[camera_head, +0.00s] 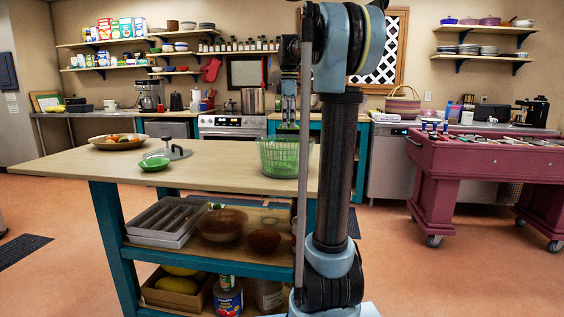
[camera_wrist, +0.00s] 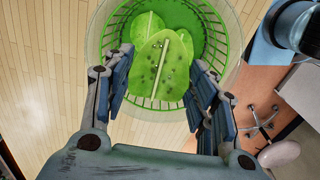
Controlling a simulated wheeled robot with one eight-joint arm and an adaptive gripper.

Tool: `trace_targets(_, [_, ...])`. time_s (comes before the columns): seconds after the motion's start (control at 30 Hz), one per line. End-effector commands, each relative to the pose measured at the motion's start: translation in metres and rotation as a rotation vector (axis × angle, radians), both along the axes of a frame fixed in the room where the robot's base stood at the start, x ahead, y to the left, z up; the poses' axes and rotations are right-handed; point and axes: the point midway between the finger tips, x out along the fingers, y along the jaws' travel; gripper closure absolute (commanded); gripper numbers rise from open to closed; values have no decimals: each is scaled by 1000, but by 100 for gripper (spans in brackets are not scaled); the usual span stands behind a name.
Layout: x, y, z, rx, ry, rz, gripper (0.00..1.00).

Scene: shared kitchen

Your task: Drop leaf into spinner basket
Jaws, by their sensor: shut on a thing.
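The green spinner basket (camera_head: 290,158) stands inside a clear bowl at the right end of the wooden island top. In the wrist view the slatted basket rim (camera_wrist: 112,25) lies below my gripper. My gripper (camera_head: 288,122) points down over the basket, its fingers spread to the width of a green leaf (camera_wrist: 163,62) and shut on it. This leaf has a pale midrib and dark specks, and overlaps the basket opening in the wrist view. Another green leaf (camera_wrist: 147,22) shows behind it, seemingly inside the basket. The basket's bottom is partly hidden by the leaves.
A fruit bowl (camera_head: 118,142) sits farther left. Bare island top (camera_head: 226,168) lies between. A maroon cart (camera_head: 480,155) stands at right.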

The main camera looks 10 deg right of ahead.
Motion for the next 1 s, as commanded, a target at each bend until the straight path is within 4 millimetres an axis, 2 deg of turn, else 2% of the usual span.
trace_targets(0.3, [0, 0, -33, 0, 0, 0, 58])
trace_targets(0.5, [0, 0, -47, 0, 0, 0, 58])
trace_targets(0.9, [0, 0, -52, 0, 0, 0, 58])
trace_targets(0.93, [0, 0, -52, 0, 0, 0, 43])
trace_targets(1.0, [0, 0, -52, 0, 0, 1, 28])
